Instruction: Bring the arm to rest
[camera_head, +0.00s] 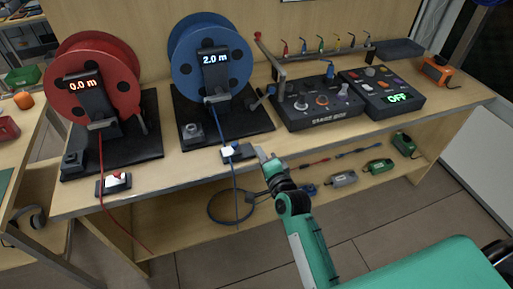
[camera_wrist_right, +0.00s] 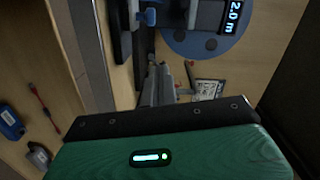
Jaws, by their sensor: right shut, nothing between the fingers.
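My right arm, in green, reaches up from the bottom of the head view. Its gripper (camera_head: 266,158) is at the bench's front edge, just right of the small box with a white button (camera_head: 238,152). In the right wrist view the gripper's fingers (camera_wrist_right: 165,82) are together with nothing visible held between them. The blue cable reel (camera_head: 211,55) behind shows 2.0 m, and it also shows in the wrist view (camera_wrist_right: 185,42). My left gripper is in neither view.
The red reel (camera_head: 93,80) shows 0.0 m. The stage box (camera_head: 319,103) and a device reading OFF (camera_head: 382,92) stand on the bench to the right. A blue cable (camera_head: 236,190) hangs over the front edge. Several small devices lie on the lower shelf. Floor in front is clear.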

